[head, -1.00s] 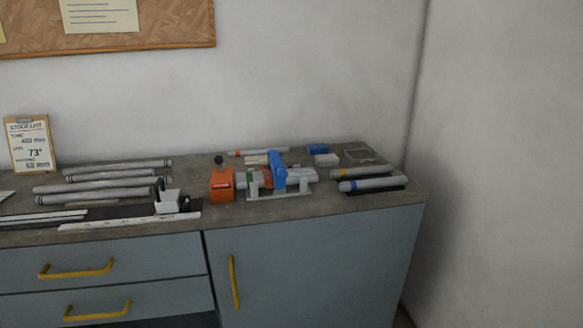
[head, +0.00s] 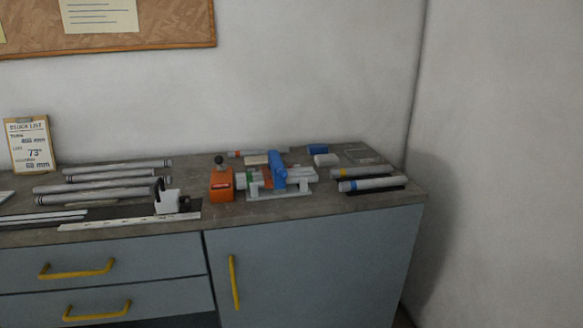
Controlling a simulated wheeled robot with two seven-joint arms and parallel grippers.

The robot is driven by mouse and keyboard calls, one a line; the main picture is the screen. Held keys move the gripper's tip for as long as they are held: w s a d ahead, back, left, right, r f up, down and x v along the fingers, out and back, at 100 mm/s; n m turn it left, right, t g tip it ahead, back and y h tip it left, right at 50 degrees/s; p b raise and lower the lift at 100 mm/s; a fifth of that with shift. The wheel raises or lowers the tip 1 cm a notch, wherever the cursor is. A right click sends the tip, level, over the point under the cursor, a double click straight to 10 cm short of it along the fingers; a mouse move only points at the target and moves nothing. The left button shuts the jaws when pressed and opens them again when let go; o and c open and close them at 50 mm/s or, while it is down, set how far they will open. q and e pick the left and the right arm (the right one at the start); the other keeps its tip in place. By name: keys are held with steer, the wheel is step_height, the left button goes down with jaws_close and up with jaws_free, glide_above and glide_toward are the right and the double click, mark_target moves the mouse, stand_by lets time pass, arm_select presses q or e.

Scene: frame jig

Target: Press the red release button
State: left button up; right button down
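No red release button can be made out clearly in the head view. An orange box-like device (head: 222,186) with a dark round knob (head: 219,160) on top stands on the bench. Beside it on the right is a light grey jig (head: 282,194) with a blue part (head: 277,168) lying across it. Small red-orange and green bits show behind and beside the blue part, too small to tell what they are. Neither of my grippers is in view.
Grey tubes (head: 105,188) and a white ruler strip (head: 130,221) lie to the left. Banded tubes (head: 369,184) lie near the bench's right end. A stock list clipboard (head: 30,145) leans on the wall. Drawers and a cupboard door (head: 320,265) with yellow handles are below.

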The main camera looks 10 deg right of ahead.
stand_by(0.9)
